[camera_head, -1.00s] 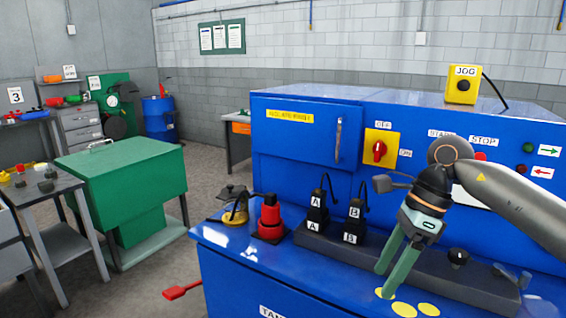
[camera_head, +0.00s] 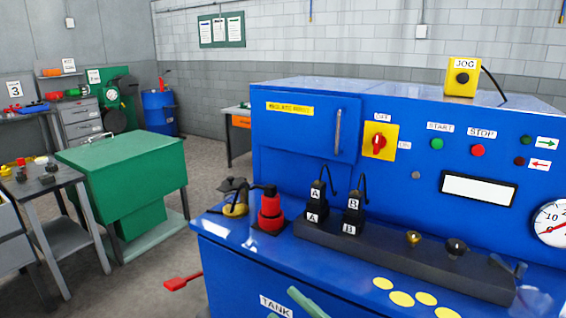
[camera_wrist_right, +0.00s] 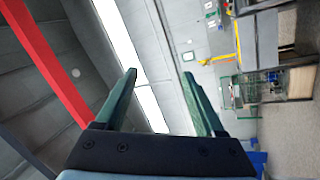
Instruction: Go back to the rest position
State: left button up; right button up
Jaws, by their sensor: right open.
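My right gripper (camera_head: 283,303) shows only as green fingertips at the bottom edge of the head view, low in front of the blue machine (camera_head: 300,140). In the right wrist view its two green fingers (camera_wrist_right: 159,76) stand well apart with nothing between them. That view looks sideways across the room, with the ceiling and its light strips behind the fingers. My left gripper is in neither view.
The blue bench top holds a dark block with plugs marked A (camera_head: 317,203) and B (camera_head: 352,208), a brass fitting (camera_head: 413,238), a black knob (camera_head: 456,247) and a red bottle-like part (camera_head: 270,210). A green cabinet (camera_head: 125,165) stands left, with grey floor between.

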jog(key=s+d+f+m+h, duration=0.3)
jog(key=d+f+m+h, duration=0.25)
jog(key=f+m, duration=0.3)
jog(key=s+d+f+m+h, duration=0.3)
jog(key=d+f+m+h, duration=0.3)
jog(key=f, duration=0.4)
jog(key=s+d+f+m+g+h, duration=0.3)
jog(key=s+d+f+m+g, duration=0.1)
jog(key=s+f, duration=0.7)
jog(key=shift+s+m+g, duration=0.5)
jog(key=shift+s+m, duration=0.45)
jog(key=shift+s, duration=0.1)
